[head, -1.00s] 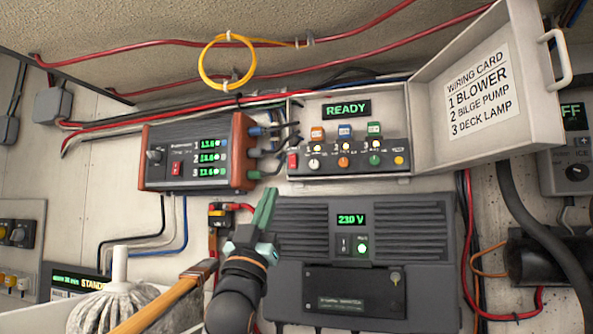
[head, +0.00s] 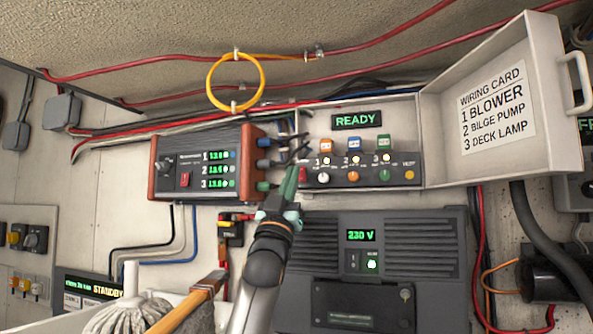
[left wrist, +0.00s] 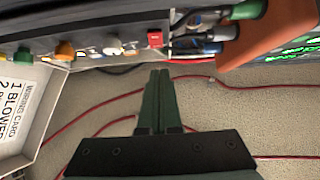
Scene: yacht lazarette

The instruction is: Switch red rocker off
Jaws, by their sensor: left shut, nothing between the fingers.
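A red rocker (head: 303,175) sits at the left end of the dark control strip inside the open white box. It also shows as a red block in the left wrist view (left wrist: 155,39). Another red rocker (head: 185,179) is on the front of the red-ended charger unit (head: 205,160). My left gripper (head: 291,168) has its green fingers shut and empty, just left of the strip's red rocker in the head view. In the left wrist view the fingertips (left wrist: 160,72) point at that rocker with a visible gap. Its exact tilt is too small to tell. My right gripper is not in view.
The strip also holds coloured knobs (head: 353,177) and switches below a READY display (head: 357,120). The open lid (head: 495,100) stands to the right. Cables (head: 285,145) run between charger and box, close to my fingers. A grey inverter (head: 375,265) is below.

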